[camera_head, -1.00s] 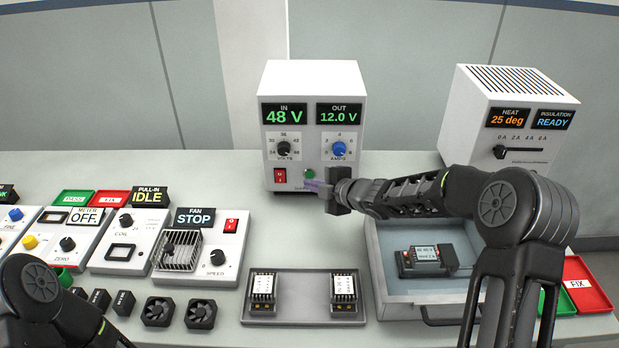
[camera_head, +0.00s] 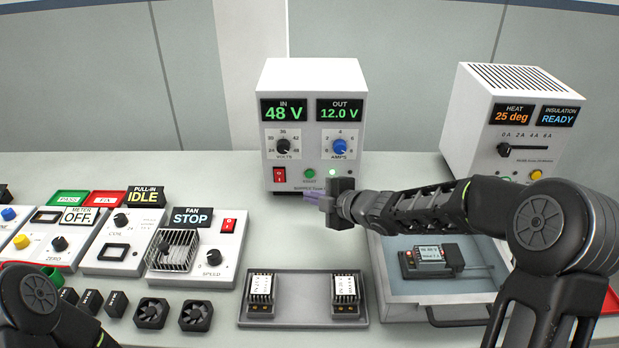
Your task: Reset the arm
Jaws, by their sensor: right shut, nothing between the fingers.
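My right arm comes in from the right across the drawer. Its gripper (camera_head: 318,196) points left, just in front of the lower right corner of the white power supply (camera_head: 313,96). The fingers are purple-grey, shut and empty, and they partly overlap the base of the supply; whether they touch it I cannot tell. The supply reads IN 48 V and OUT 12.0 V, with a green button (camera_head: 310,174) lit near the gripper. My left arm shows only a dark joint at the lower left; its gripper is out of view.
A grey tray (camera_head: 304,312) holds two small modules. An open drawer (camera_head: 440,290) with another module (camera_head: 432,258) lies under my right arm. A heat and insulation tester (camera_head: 520,120) stands back right. A fan panel (camera_head: 195,245), two small fans and other panels fill the left.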

